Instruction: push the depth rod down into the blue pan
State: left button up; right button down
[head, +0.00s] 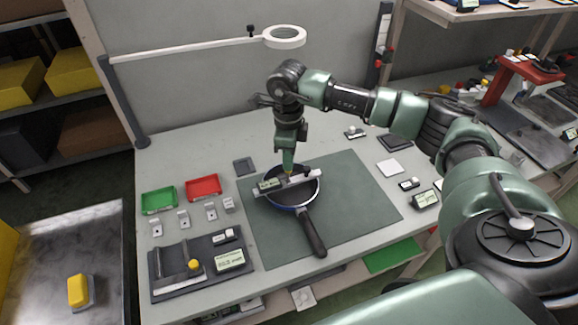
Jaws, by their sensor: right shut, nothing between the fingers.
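The blue pan (299,207) sits on the dark green mat, with its black handle pointing toward the front. A pale metal bar, the depth gauge (299,182), lies across the pan's rim and carries a small label at its left end. My right gripper (288,174) is shut and points straight down at the gauge, over the pan. The depth rod is hidden or too small to make out under the fingertips, and I cannot tell whether they touch it. My left gripper is not in view.
A green tray (159,200) and a red tray (204,187) stand left of the mat (358,222). A dark fixture board (205,262) with a yellow knob lies at the front left. A ring lamp (284,37) hangs above on a white arm. Small gauges lie to the right.

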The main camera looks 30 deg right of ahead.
jog(key=shift+f+b, duration=1)
jog(key=shift+f, duration=0.45)
jog(key=shift+r, duration=0.1)
dwell(0.4)
jog(key=shift+r+p, duration=2.7)
jog(key=shift+r, duration=1.8)
jog(key=shift+s+f, duration=0.1)
jog(key=shift+f, duration=0.05)
